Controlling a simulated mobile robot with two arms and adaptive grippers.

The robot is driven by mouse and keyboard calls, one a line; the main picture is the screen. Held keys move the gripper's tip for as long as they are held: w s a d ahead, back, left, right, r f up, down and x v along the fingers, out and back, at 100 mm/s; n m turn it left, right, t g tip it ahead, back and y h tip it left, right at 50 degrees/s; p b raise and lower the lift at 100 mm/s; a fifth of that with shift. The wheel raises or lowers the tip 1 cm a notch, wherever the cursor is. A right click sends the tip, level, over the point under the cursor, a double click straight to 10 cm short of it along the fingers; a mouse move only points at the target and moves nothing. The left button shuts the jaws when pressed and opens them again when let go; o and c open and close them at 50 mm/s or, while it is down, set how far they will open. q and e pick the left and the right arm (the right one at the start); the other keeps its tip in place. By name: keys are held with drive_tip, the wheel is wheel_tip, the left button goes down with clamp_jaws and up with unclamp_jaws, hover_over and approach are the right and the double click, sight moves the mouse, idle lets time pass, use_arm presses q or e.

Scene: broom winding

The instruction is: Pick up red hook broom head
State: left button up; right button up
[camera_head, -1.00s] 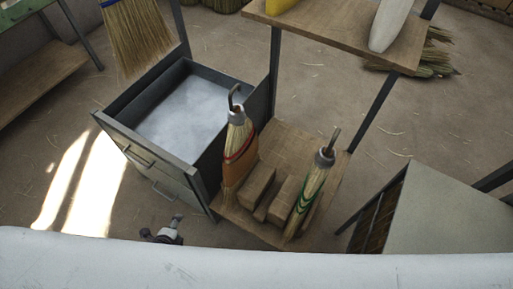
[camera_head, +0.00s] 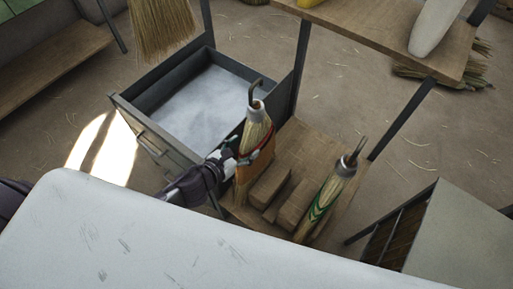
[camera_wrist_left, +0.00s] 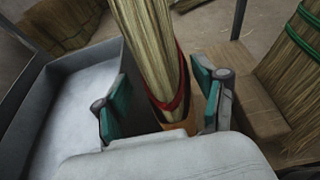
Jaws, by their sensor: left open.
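The red hook broom head (camera_head: 256,134) stands on the low wooden shelf, hook up, with a red band and an orange-brown lower part. My left gripper (camera_head: 230,160) reaches it from the left in the head view. In the left wrist view the open fingers (camera_wrist_left: 161,105) stand on either side of the broom head (camera_wrist_left: 153,50), near its red band. A gap shows on the left side; contact on the right cannot be told. My right gripper is not in view.
A green-banded broom head (camera_head: 328,196) stands to the right, past wooden blocks (camera_head: 292,204). A grey open drawer (camera_head: 197,108) lies to the left. An upper wooden shelf (camera_head: 375,30) and its metal post (camera_head: 300,62) stand behind. A white surface (camera_head: 150,235) fills the foreground.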

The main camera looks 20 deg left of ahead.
use_arm(q)
drive_tip(key=shift+x, duration=3.2)
drive_tip(key=shift+r, duration=0.2)
drive_tip(key=shift+c, duration=0.2)
clamp_jaws()
